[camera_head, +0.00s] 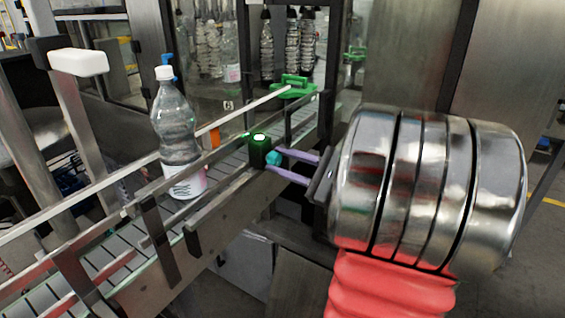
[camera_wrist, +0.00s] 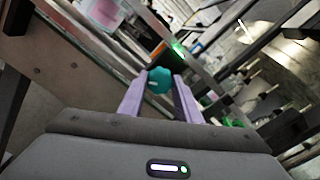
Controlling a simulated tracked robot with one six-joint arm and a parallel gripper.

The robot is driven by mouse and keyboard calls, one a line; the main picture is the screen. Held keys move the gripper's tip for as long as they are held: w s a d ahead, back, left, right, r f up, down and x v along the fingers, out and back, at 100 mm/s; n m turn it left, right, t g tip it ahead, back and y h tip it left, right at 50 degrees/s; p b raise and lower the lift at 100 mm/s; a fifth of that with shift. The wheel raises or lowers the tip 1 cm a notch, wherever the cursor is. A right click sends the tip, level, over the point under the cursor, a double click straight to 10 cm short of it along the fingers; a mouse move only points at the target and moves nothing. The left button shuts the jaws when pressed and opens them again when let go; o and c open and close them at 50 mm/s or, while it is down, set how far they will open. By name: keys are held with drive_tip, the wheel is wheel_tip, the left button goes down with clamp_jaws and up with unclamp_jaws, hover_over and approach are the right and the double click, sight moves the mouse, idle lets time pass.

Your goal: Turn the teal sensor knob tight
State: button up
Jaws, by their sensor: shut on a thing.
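The teal knob (camera_head: 273,158) sits on the side of a small black sensor box (camera_head: 258,148) with a lit green-white top, mounted at the conveyor's side rail. My gripper (camera_head: 278,165) reaches in from the right, and its two lilac fingers are closed around the knob. In the wrist view the teal knob (camera_wrist: 159,80) lies between the tips of the lilac fingers (camera_wrist: 160,88), with a small pale mark on its face. The black sensor box (camera_wrist: 166,54) is partly hidden behind the knob there.
A clear plastic bottle (camera_head: 176,135) with a white cap stands on the conveyor (camera_head: 110,262) left of the sensor. Metal guide rails (camera_head: 225,198) run along the belt. A green clamp (camera_head: 293,86) and an orange part (camera_head: 214,137) are near the sensor.

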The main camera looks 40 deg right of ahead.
drive_tip(key=shift+a+f, duration=0.1)
drive_tip(key=shift+f, duration=0.2)
drive_tip(key=o, duration=1.1)
drive_tip(key=shift+r, duration=0.2)
drive_tip(key=shift+c, duration=0.2)
drive_tip(key=shift+s, duration=0.15)
drive_tip(key=v, duration=1.3)
drive_tip(key=shift+s+d, duration=0.2)
drive_tip(key=shift+d, duration=0.05)
